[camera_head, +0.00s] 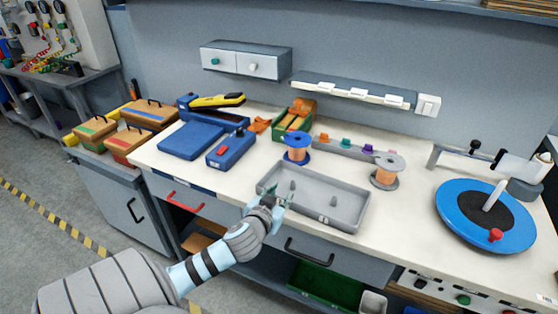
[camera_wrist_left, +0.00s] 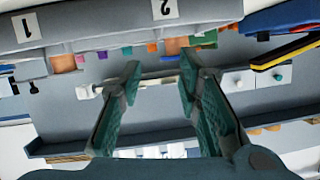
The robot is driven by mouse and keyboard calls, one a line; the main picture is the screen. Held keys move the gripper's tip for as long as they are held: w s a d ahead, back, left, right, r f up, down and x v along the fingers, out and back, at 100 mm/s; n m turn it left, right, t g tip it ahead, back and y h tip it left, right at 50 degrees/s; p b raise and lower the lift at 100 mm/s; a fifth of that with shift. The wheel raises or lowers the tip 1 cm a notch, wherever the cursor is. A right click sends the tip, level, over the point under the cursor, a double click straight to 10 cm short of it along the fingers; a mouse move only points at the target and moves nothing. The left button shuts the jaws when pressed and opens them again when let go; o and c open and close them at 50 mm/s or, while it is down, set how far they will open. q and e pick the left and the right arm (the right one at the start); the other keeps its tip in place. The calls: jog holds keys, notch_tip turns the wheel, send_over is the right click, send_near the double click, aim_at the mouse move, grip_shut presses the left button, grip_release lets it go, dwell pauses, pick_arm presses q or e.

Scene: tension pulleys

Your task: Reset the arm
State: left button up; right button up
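My left arm reaches in from the lower left of the head view. Its gripper (camera_head: 279,202) is over the near-left edge of a grey tray (camera_head: 345,222) on the workbench. In the left wrist view the two green-padded fingers (camera_wrist_left: 160,66) stand apart with nothing between them. The tray holds small upright grey pegs. A copper spool with blue flanges (camera_head: 297,148) stands behind the tray, and a copper spool with grey flanges (camera_head: 385,172) stands at its right. My right gripper is not in view.
A blue round turntable (camera_head: 459,215) with a red knob is at the right. Blue boxes (camera_head: 191,140), a green bin (camera_head: 295,117) and a grey rack with coloured pieces (camera_head: 333,146) are at the left and back. The white benchtop (camera_head: 405,222) is clear between tray and turntable.

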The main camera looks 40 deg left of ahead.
pick_arm(q)
jog(key=shift+s+d, duration=0.15)
jog(key=shift+s, duration=0.15)
jog(key=s+d+f+m+g+h, duration=0.2)
jog(key=s+d+f+g, duration=0.35)
jog(key=s+d, duration=0.4)
jog(key=s+d+f+m+g+h, duration=0.3)
jog(key=s+d+f, duration=0.4)
jog(key=s, duration=0.6)
jog(key=s+a+f+n+g, duration=0.1)
jog(key=s+f, duration=0.1)
jog(key=f, duration=0.9)
jog(key=s+a+f+g, duration=0.1)
jog(key=s+f+g, duration=0.1)
jog(key=f, duration=0.9)
jog(key=s+f, duration=1)
jog(key=s, duration=0.2)
jog(key=shift+a, duration=0.15)
